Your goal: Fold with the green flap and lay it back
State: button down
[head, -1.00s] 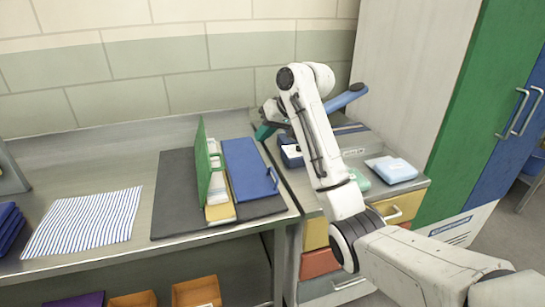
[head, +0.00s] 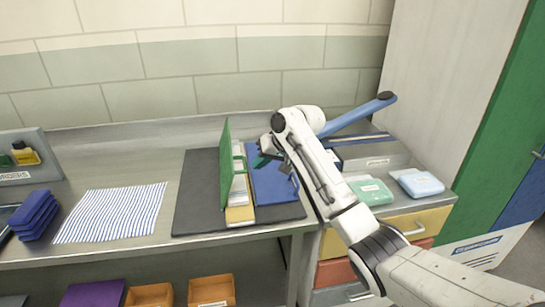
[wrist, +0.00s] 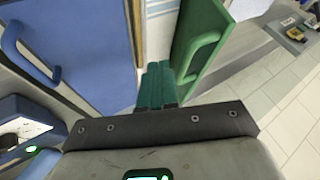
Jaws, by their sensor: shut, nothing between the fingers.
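The green flap (head: 226,165) stands upright on the dark mat, at the left side of an open organizer with white and yellow contents (head: 239,200). The blue flap (head: 272,183) lies open to the right, with a handle at its right edge. My gripper (head: 262,160) is over the blue flap, to the right of the green flap. In the wrist view its two green fingers (wrist: 156,84) are together and empty. There the green flap (wrist: 198,30) with its green handle is close on the right, and the blue flap (wrist: 85,45) is on the left.
The dark mat (head: 195,205) lies on a grey bench. A striped cloth (head: 110,213) lies to the left, with blue folded items (head: 35,215) beyond it. A drawer unit on the right carries green (head: 371,191) and blue (head: 420,183) packs. A wall stands behind.

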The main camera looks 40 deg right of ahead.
jog(key=shift+w+a, duration=0.35)
jog(key=shift+a, duration=0.15)
jog(key=shift+r, duration=0.1)
